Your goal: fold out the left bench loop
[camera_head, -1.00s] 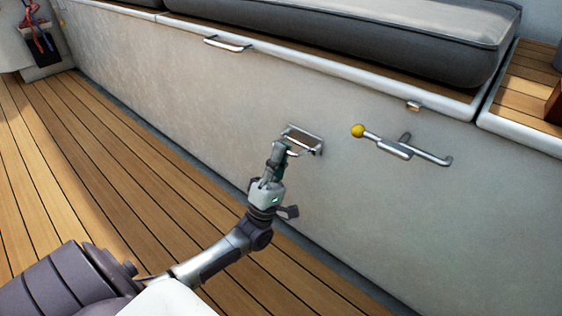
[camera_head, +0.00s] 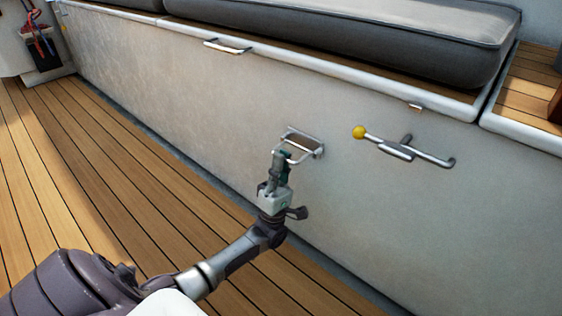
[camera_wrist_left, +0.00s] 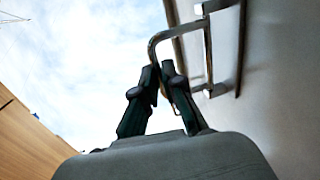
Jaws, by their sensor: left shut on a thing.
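The bench loop (camera_head: 291,146) is a metal loop on a mounting plate on the pale bench side, right of centre in the head view. It stands out from the wall at an angle. In the left wrist view the loop (camera_wrist_left: 208,50) curves out from the wall with its bent end at my fingers. My left gripper (camera_head: 281,154) is shut on the loop's outer bar; its fingertips also show in the left wrist view (camera_wrist_left: 160,68). The fingers hide a small part of the bar. My right gripper is not in view.
A metal lever with a yellow knob (camera_head: 359,132) is on the bench side to the right. A grab handle (camera_head: 227,46) is higher on the left. A grey cushion (camera_head: 350,35) lies on the bench. The wooden deck (camera_head: 90,190) is clear.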

